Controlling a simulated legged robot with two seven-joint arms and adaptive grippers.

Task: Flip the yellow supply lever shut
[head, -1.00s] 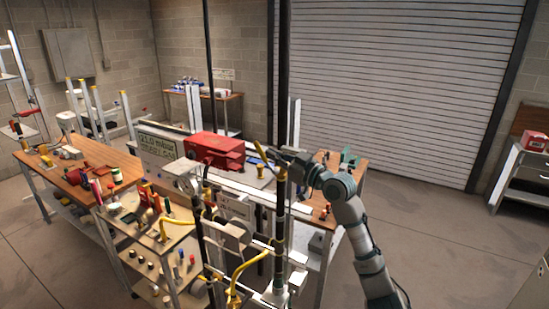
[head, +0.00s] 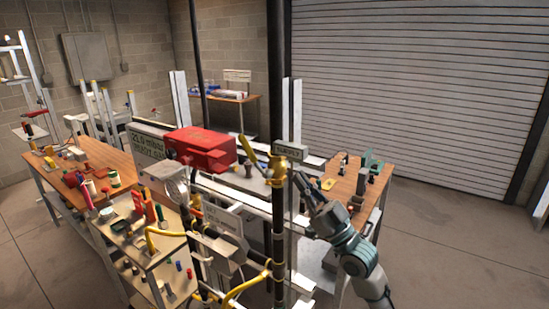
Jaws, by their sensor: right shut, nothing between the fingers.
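The yellow supply lever (head: 251,152) is on a yellow fitting at the top of a dark vertical pipe (head: 279,215), near the middle of the head view. Its handle slants up and to the left from the pipe. My right gripper (head: 300,182) is to the right of the pipe and a little below the lever, pointing up and left. Its fingers are shut and empty, and it looks apart from the lever. My left gripper is not in view.
A yellow hose (head: 245,285) and more pipes run below. A wooden bench (head: 345,185) with small parts is at right. Open floor lies right of it.

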